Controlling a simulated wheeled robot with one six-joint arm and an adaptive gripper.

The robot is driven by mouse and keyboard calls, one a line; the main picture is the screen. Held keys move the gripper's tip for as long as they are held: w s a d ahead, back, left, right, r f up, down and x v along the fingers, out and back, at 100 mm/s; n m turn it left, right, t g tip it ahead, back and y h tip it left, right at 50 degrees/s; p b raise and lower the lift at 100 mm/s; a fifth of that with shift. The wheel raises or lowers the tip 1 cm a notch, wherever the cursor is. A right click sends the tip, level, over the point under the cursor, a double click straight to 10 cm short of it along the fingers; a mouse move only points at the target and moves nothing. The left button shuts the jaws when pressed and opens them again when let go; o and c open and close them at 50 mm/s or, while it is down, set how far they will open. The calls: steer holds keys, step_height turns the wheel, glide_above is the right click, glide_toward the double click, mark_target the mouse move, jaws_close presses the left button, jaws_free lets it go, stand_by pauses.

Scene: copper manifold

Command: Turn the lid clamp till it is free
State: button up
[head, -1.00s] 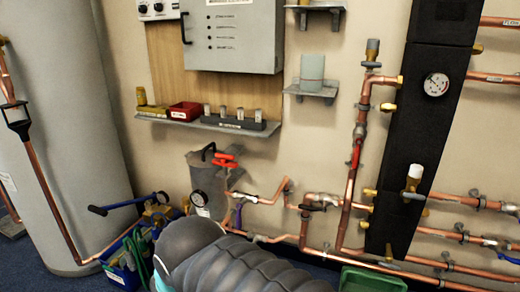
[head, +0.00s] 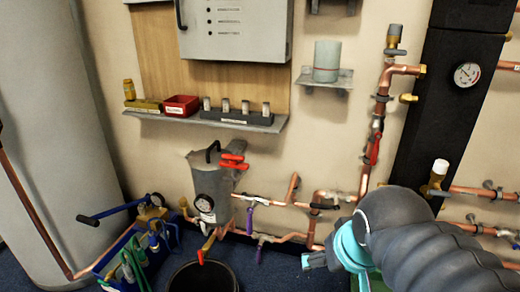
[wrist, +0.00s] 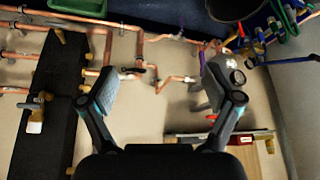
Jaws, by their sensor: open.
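A grey metal canister (head: 212,180) stands against the wall in the head view. A black loop handle (head: 213,148) and red-handled parts (head: 234,161) are at its top. I cannot tell for sure which of these is the lid clamp. My gripper (head: 318,260) is at the lower right of the canister, apart from it. The wrist view, upside down, shows my gripper (wrist: 158,78) open and empty, with its fingers spread wide. The canister's gauge end (wrist: 234,70) shows beside and behind the right finger, partly hidden by it.
A black bucket (head: 203,277) stands below the canister. A blue tool crate (head: 128,262) is to its left. A shelf (head: 210,123) with a red box (head: 181,105) hangs above. Copper pipes (head: 365,165) and a black panel (head: 462,105) are to the right.

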steer(key=w+a+r, duration=0.3)
steer(key=w+r, duration=0.4)
steer(key=w, duration=0.2)
step_height(320, 180, up, 8)
steer(key=m+g+h+b, duration=0.1)
steer(key=m+h+b, duration=0.1)
steer(key=m+b, duration=0.15)
glide_above(233, 155)
steer(key=s+a, duration=0.2)
steer(key=s, duration=0.3)
steer(key=b+x, duration=0.3)
steer(key=x, duration=1)
steer(key=shift+s+a, duration=0.1)
steer(key=shift+a, duration=0.05)
steer(key=c, duration=1.1)
